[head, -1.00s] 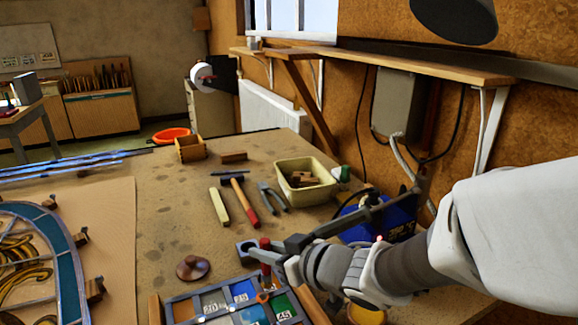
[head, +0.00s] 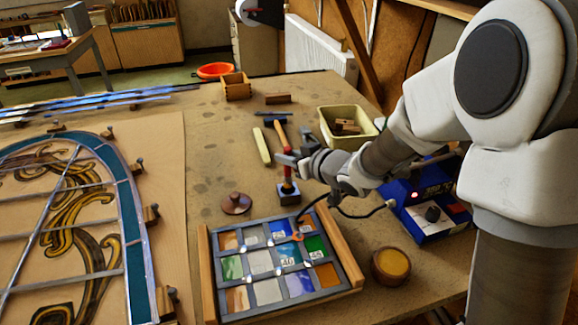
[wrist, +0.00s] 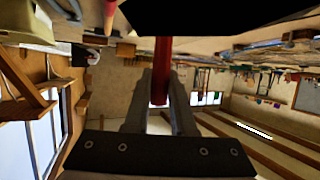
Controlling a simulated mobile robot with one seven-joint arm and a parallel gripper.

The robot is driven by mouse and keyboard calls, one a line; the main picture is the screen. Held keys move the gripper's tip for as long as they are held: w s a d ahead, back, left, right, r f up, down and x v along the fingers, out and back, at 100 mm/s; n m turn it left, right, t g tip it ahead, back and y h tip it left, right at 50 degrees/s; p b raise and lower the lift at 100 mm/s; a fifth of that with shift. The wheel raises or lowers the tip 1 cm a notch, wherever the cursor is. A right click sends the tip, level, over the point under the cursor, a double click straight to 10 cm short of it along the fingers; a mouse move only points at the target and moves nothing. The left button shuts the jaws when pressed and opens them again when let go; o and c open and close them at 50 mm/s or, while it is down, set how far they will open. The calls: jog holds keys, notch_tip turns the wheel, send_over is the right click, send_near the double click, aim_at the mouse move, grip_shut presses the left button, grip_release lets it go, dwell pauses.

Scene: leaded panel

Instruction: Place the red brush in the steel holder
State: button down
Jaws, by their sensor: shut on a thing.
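The red brush (head: 287,172) is upright between the fingers of my gripper (head: 287,160). In the wrist view the red handle (wrist: 161,75) stands between the two fingers (wrist: 160,98), which are shut on it. The steel holder (head: 289,196) is a small dark grey block on the bench, directly below the brush. The brush's lower end meets the holder's top in the head view. I cannot tell whether it is inside the opening or just above it. The holder is not clear in the wrist view.
A framed tray of coloured glass (head: 262,262) lies in front of the holder, with a brown knob-like piece (head: 236,203) to the left. A hammer (head: 279,130) lies behind my gripper. A blue power unit (head: 425,205) and a yellow-topped pot (head: 391,266) are at right.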

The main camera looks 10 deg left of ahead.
aim_at(290, 168)
jog(key=shift+f+b, duration=1.4)
jog(key=shift+f, duration=0.25)
jog(key=shift+f, duration=0.1)
jog(key=shift+f, duration=0.2)
jog(key=c, duration=0.8)
grip_release()
jog(key=shift+r, duration=0.1)
jog(key=shift+o, duration=0.2)
jog(key=shift+r, duration=0.3)
jog(key=p+v, duration=0.2)
jog(key=v, duration=1)
jog(key=shift+d, duration=0.15)
